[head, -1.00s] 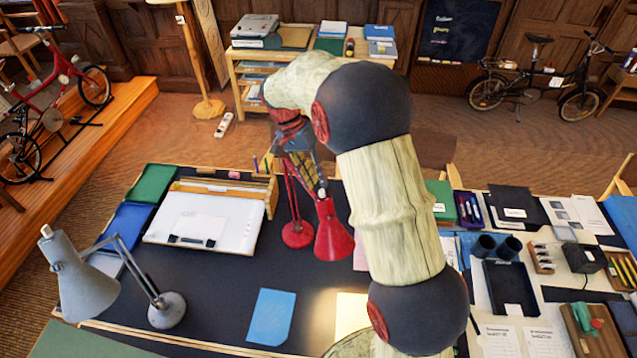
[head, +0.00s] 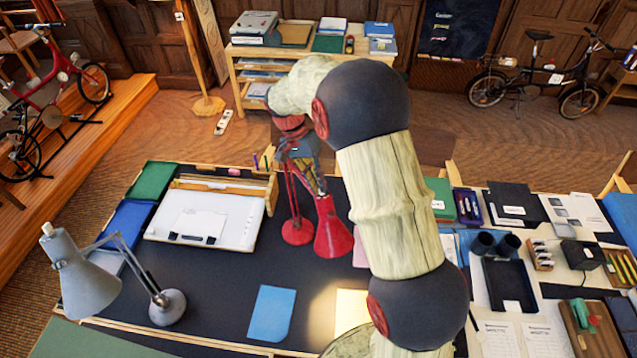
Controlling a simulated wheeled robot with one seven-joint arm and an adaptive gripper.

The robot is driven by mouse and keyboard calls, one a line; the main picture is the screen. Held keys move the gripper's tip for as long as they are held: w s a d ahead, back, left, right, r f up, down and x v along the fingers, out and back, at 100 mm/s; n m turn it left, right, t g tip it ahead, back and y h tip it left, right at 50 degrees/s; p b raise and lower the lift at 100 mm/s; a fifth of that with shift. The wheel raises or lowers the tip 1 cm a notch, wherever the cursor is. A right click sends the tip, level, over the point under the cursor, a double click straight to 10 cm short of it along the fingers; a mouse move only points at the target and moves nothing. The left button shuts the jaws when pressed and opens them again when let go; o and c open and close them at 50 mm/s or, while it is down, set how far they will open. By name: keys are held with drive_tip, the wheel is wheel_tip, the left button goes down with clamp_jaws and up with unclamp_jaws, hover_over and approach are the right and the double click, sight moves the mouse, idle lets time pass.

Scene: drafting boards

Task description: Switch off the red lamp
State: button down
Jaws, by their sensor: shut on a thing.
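The red lamp (head: 333,240) stands on the dark desk mat, with its round base (head: 297,231) at the left and its shade tilted downward. A warm bright patch lies on the mat and the yellow sheet in front of it, so it looks lit. My gripper (head: 320,188) reaches down from above and is shut on the red lamp at the top of its shade. The fingertips and the lamp's switch are too small and partly covered to make out. My arm hides the area to the right.
A grey lamp (head: 88,283) stands at the desk's front left. A white drawing board (head: 205,217) lies left of the red lamp. A blue sheet (head: 271,313) lies in front. Black cups (head: 483,244) and a black tray (head: 509,285) are at the right. The central mat is mostly bare.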

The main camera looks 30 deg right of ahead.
drive_tip(key=shift+n, duration=0.4)
drive_tip(key=n+t+y, duration=0.1)
drive_tip(key=n, duration=0.4)
drive_tip(key=shift+s+d+r, duration=0.1)
drive_tip(key=shift+d, duration=0.05)
drive_tip(key=n+y, duration=0.1)
drive_tip(key=n, duration=0.4)
drive_tip(key=shift+d+n+p, duration=0.1)
drive_tip(key=shift+n+p, duration=0.2)
idle(0.5)
drive_tip(key=c, duration=2)
unclamp_jaws()
drive_tip(key=v, duration=1.2)
drive_tip(key=shift+d, duration=0.2)
